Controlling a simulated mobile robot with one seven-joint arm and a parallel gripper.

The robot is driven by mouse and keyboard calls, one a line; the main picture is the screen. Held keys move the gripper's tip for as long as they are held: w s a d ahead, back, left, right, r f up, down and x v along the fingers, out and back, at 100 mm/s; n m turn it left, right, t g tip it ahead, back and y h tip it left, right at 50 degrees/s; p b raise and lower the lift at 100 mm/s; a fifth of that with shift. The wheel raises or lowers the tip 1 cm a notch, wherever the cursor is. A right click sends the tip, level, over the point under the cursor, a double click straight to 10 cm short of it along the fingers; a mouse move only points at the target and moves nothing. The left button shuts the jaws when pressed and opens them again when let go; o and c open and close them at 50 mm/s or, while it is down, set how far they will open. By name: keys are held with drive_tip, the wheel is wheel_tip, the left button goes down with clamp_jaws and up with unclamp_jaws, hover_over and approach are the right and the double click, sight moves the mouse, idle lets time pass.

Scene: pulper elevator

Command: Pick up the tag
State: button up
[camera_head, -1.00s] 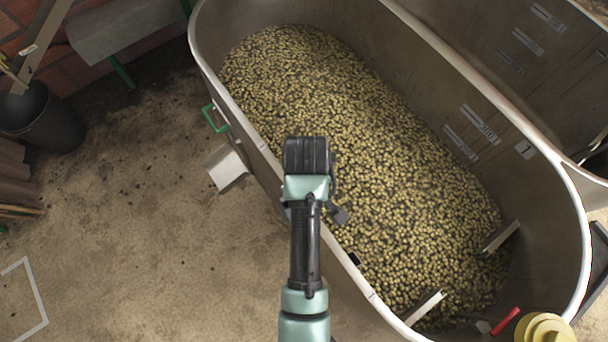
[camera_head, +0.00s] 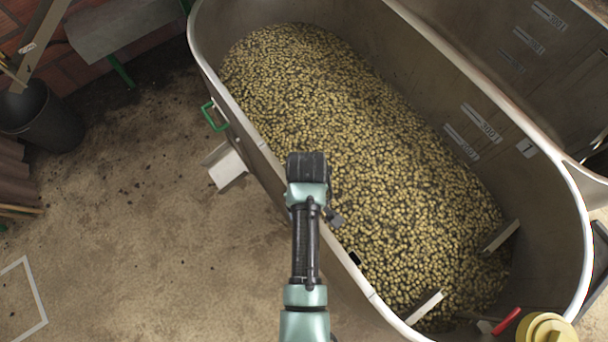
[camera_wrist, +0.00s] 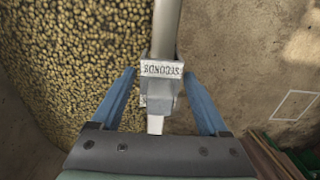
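The tag (camera_wrist: 161,68) is a pale block with the dark word "SECONDS", upside down in the wrist view. It sits at the pale rim (camera_wrist: 165,28) of the tank, and a grey-white piece extends below it. My gripper (camera_wrist: 159,74) is open, its two blue fingers on either side of the tag with a gap on each side. I cannot tell whether the fingertips are level with the tag in depth. In the head view my arm reaches over the tank's near rim; I cannot make out the tag or the fingertips there.
The long tank (camera_head: 372,292) is filled with yellowish cherries (camera_head: 380,170). A green handle (camera_head: 212,116) and a metal chute (camera_head: 228,168) are on its outer side. A red-handled tool (camera_head: 506,322) and a yellow object (camera_head: 546,330) are at bottom right. The floor at left is mostly clear.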

clamp_jaws()
